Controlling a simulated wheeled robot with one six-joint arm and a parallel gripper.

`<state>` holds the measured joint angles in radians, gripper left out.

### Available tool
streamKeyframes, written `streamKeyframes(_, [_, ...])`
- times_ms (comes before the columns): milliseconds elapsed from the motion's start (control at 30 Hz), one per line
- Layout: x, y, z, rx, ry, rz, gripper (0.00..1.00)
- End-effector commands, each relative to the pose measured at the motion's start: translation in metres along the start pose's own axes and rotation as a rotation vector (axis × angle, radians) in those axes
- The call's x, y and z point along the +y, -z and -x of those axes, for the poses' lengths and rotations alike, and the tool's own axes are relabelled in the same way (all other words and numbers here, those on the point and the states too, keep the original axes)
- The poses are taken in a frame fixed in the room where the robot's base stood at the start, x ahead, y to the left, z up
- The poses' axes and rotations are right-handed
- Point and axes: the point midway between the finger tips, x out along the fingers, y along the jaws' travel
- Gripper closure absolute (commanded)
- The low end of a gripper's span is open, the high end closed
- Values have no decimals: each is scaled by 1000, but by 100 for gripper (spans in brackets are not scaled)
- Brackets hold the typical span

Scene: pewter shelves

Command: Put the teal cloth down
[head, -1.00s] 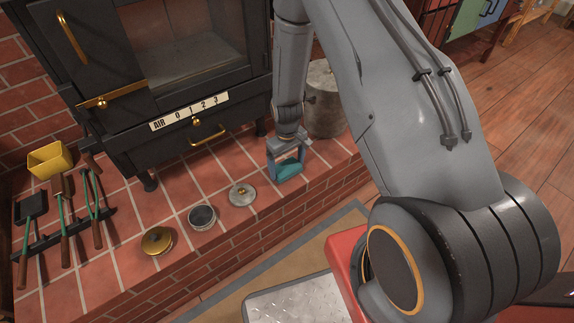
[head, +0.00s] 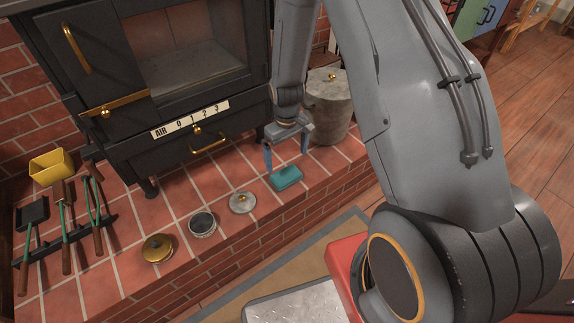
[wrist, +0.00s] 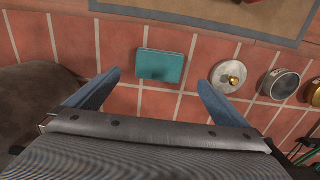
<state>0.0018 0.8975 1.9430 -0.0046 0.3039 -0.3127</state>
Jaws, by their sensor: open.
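The teal cloth (head: 286,177) lies folded flat on the red tile hearth, near its front edge, right of the round grey lid. It also shows in the wrist view (wrist: 161,66) as a teal rectangle, apart from the fingers. My gripper (head: 286,162) is open and empty, raised above and just behind the cloth in the head view. In the wrist view my gripper (wrist: 157,82) has its two blue fingers spread wide, with tile between them.
The black stove (head: 190,100) stands behind. A grey lidded canister (head: 330,110) is close right of my gripper.

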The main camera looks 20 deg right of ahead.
Motion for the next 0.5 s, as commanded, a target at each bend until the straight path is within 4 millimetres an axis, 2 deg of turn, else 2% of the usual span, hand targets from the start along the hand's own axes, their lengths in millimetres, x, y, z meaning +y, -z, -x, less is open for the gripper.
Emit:
streamKeyframes(100, [0, 1, 19, 2, -1, 0, 0])
streamKeyframes(267, [0, 0, 31, 1, 0, 0, 0])
streamKeyframes(367, [-3, -1, 44, 3, 0, -5, 0])
streamKeyframes(467, [-11, -5, 73, 8, 0, -15, 0])
streamKeyframes(500, [-15, -8, 87, 9, 0, -23, 0])
